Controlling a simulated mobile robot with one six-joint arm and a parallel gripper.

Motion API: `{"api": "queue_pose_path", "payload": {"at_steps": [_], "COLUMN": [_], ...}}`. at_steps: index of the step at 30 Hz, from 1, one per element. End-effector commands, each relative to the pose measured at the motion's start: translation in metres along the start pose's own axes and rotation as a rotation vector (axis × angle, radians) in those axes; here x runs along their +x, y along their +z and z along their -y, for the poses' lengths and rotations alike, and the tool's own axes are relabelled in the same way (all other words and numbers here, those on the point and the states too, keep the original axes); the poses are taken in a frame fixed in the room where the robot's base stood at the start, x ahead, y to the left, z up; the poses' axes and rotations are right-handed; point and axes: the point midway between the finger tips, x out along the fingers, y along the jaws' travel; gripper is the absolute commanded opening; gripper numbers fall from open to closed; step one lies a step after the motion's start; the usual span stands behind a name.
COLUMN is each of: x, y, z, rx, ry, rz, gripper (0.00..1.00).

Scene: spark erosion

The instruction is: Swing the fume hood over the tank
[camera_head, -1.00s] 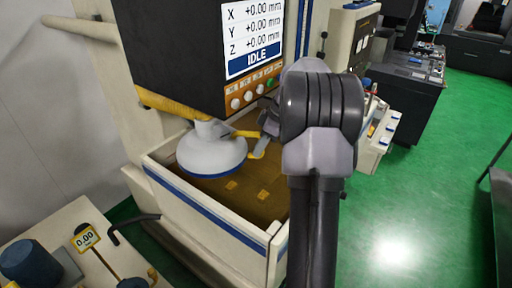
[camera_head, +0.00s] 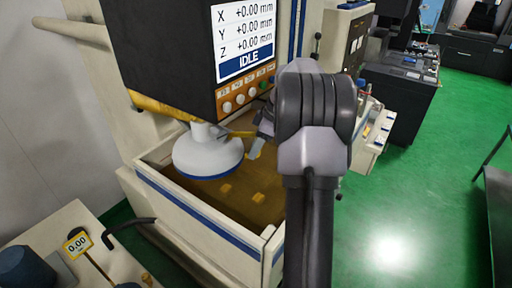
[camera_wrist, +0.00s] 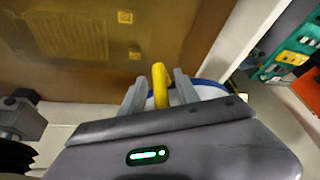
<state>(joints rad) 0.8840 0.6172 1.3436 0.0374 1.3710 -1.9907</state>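The fume hood (camera_head: 208,155) is a white dome with a blue rim. It hangs over the left part of the open tank (camera_head: 205,217), below the black control box. A yellow handle (camera_head: 253,152) sticks out from the hood towards my gripper (camera_head: 258,140). In the wrist view the yellow handle (camera_wrist: 160,85) stands between the two grey fingers of my gripper (camera_wrist: 160,82). A narrow gap seems to show on each side of it, so the fingers look open around it. Part of the hood's white and blue rim (camera_wrist: 208,88) shows behind the fingers.
The control box (camera_head: 160,60) with its IDLE screen hangs just above the hood. The tank wall stands below my arm. A cream bench (camera_head: 60,232) with a gauge is at the lower left. Green floor (camera_head: 400,200) is clear to the right.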

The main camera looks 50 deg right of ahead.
Motion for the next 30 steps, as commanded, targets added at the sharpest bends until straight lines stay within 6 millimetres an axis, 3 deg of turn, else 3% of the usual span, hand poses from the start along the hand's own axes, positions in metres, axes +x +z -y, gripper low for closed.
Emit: {"api": "queue_pose_path", "payload": {"at_steps": [4,7,24,30], "x": [-0.007,-0.025,-0.159,-0.174], "y": [0.000,0.000,-0.001,-0.001], "z": [-0.001,-0.001,-0.001,0.000], "rx": [0.000,0.000,0.000,0.000], "ry": [0.002,0.004,0.001,0.000], "rz": [-0.001,-0.001,0.000,0.000], "gripper": [0.38,0.38,0.38,0.38]}}
